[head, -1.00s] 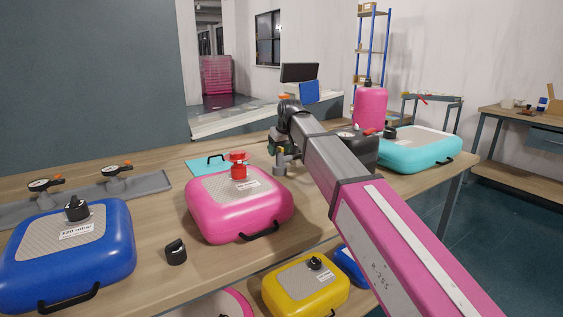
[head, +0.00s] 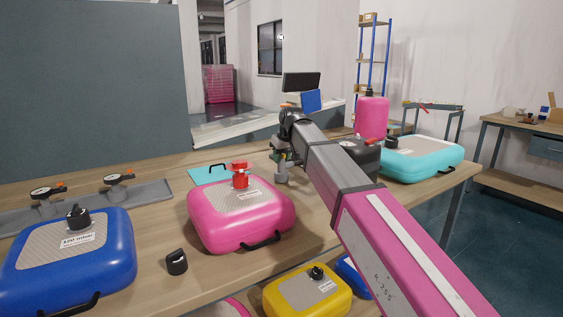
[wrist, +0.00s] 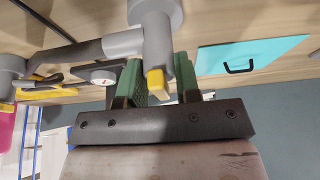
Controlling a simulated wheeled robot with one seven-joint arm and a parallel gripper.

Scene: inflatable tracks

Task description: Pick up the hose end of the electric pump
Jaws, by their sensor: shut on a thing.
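The grey hose end (wrist: 152,38) with a yellow tip is between the green-padded fingers of my gripper (wrist: 159,64) in the wrist view. My gripper is shut on it. The black electric pump (head: 360,152) stands just right, partly hidden by my arm.
On the table (head: 145,258) are a pink cushion (head: 215,225), a blue cushion (head: 65,255), a turquoise cushion (head: 425,158), a black cap (head: 176,262) and a grey gauge rail (head: 85,205). A pink canister (head: 371,118) stands behind the pump. A yellow cushion (head: 305,297) is below the table's front edge.

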